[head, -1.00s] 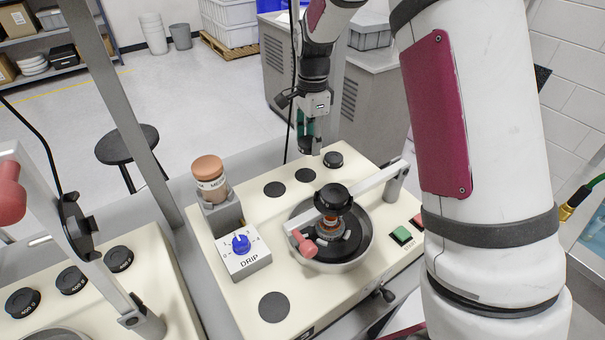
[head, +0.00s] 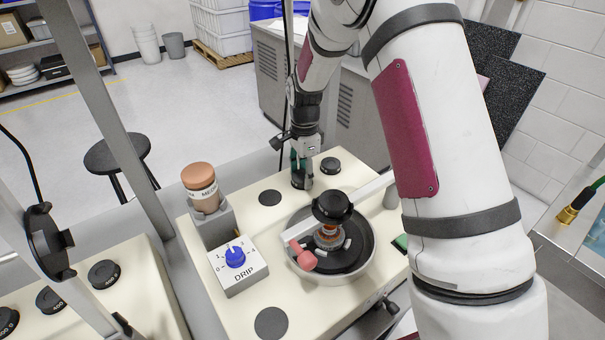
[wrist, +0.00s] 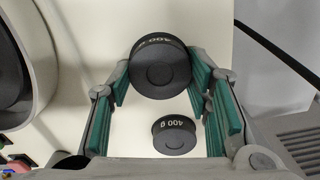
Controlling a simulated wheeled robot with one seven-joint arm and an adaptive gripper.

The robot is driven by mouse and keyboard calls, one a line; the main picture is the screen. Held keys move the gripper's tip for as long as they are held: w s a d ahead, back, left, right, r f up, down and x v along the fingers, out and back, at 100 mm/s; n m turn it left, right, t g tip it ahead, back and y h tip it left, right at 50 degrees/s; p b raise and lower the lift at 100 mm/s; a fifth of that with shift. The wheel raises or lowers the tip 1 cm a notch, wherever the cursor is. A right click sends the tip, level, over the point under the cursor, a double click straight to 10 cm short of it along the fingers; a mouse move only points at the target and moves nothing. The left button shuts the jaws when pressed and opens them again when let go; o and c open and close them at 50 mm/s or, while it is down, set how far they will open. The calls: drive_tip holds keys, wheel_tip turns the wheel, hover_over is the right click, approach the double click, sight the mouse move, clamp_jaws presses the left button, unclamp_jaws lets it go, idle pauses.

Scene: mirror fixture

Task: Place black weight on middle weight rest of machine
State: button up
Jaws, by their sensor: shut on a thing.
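A black 400 g weight (wrist: 160,68) is between the green pads of my gripper (wrist: 161,80), which is shut on it. In the head view my gripper (head: 302,172) holds this weight (head: 298,181) over the middle weight rest, which is hidden behind it. I cannot tell whether the weight touches the rest. A second black weight (head: 330,166) sits on the far right rest of the cream machine (head: 205,262). It also shows in the wrist view (wrist: 174,134), below the held one. The near left rest (head: 270,198) is an empty dark disc.
A round polishing bowl (head: 367,262) with a black-knobbed head and pink-handled lever stands beside the rests. A brown-capped bottle (head: 200,185) and drip box (head: 238,265) stand at left. Another dark disc (head: 271,323) lies near the front. A second machine (head: 130,290) is at left.

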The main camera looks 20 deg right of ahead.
drive_tip(key=shift+f, duration=0.1)
drive_tip(key=o, duration=1.5)
